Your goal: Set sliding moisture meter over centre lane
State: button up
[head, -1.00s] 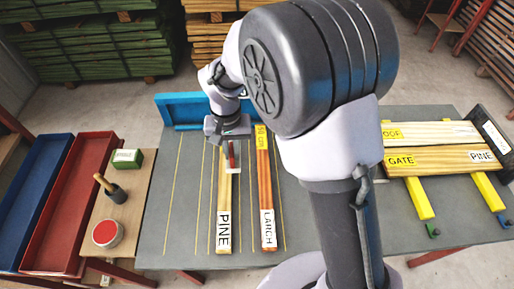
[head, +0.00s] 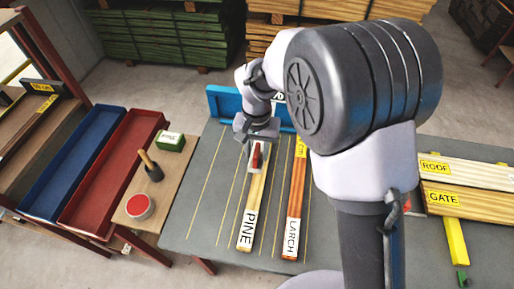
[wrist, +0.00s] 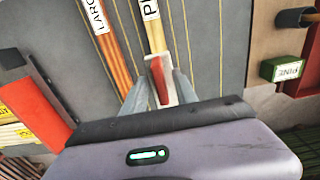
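The moisture meter (head: 256,156), a red grip on a pale base, is at the far part of the PINE board (head: 251,208). My gripper (head: 258,137) is directly behind and above it. In the wrist view, the two grey fingers of my gripper (wrist: 160,80) stand on both sides of the meter's red grip (wrist: 159,82) and appear closed on it. Whether the base touches the board cannot be told. The LARCH board (head: 297,190) lies in a lane to the right. Yellow lines mark the lanes on the grey table (head: 212,215).
A blue fence (head: 225,103) stands at the table's far edge. To the left are a green box (head: 170,142), a brush in a dark pot (head: 152,168), a red tin (head: 140,206), and red (head: 88,215) and blue (head: 52,200) trays. ROOF and GATE boards (head: 470,200) lie right.

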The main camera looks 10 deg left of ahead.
notch_tip(320, 180, up, 17)
jog(key=p, duration=0.4)
jog(key=shift+r+p, duration=0.2)
jog(key=shift+p, duration=0.2)
jog(key=s+d+f+m+t+y+b, duration=0.1)
jog(key=s+d+f+m+t+b, duration=0.1)
jog(key=s+d+b, duration=0.4)
jog(key=s+d+f+m+t+y+b, duration=0.1)
jog(key=s+d+f+m+t+b, duration=0.1)
jog(key=s+d+b, duration=0.5)
jog(key=s+d+f+t, duration=0.1)
jog(key=s+d+f, duration=0.1)
jog(key=s+d, duration=0.3)
jog(key=shift+s+d+t, duration=0.4)
jog(key=shift+d, duration=0.2)
